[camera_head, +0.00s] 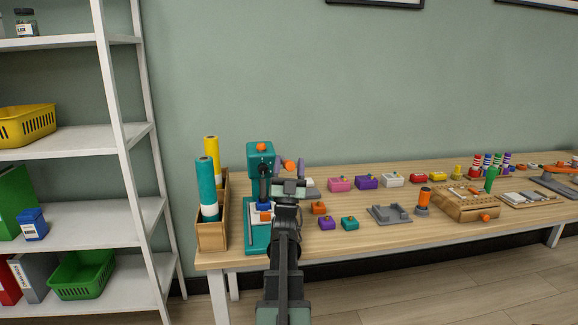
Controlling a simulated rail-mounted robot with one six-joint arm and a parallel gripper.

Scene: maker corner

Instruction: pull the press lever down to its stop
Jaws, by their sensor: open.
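The teal press (259,152) stands at the left end of the table, with an orange cap on its head and a blue-and-white piece low at its base. The orange knob (289,165) of the press lever shows to the right of the head, at about head height. My gripper (287,162) is open, its two purple fingers showing on either side of the knob. I cannot tell from this view whether they touch it. My arm hides the lever's shaft and part of the press base.
A wooden box (212,236) with teal and yellow rolls stands close left of the press. Small coloured blocks, such as a purple one (327,223), lie to the right. A grey fixture (389,214) and a wooden drawer unit (467,206) stand farther right. A white shelf (121,110) is at the left.

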